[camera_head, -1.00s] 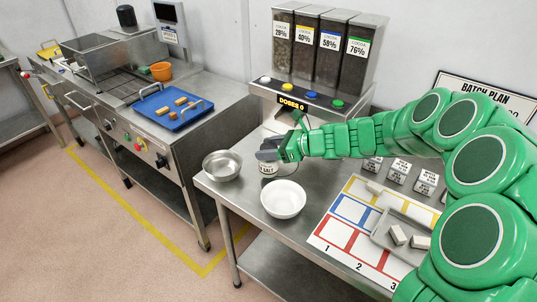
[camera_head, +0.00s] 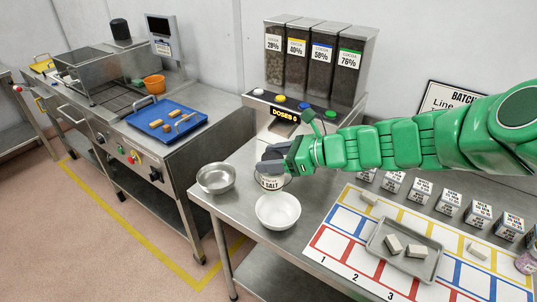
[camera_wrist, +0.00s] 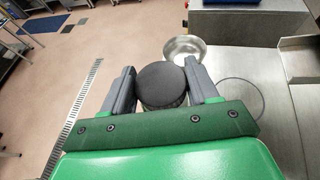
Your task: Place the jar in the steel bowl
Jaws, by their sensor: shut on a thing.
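The jar (camera_head: 271,182) has a white label reading "SALT" in the head view. Its dark round lid (camera_wrist: 161,84) shows in the wrist view between the two fingers. My gripper (camera_head: 274,160) is shut on the jar near its top. The jar's lower part is partly hidden behind the white bowl in the head view. I cannot tell whether it touches the table. The steel bowl (camera_head: 216,178) stands empty at the table's left corner, left of the jar. It also shows ahead of the fingers in the wrist view (camera_wrist: 184,48).
A white bowl (camera_head: 278,211) stands close in front of the jar. The cocoa dispenser (camera_head: 300,122) is behind my gripper. A coloured mat (camera_head: 335,246) with a grey tray (camera_head: 405,272) lies to the right. A blue tray (camera_head: 160,124) lies on the left-hand bench.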

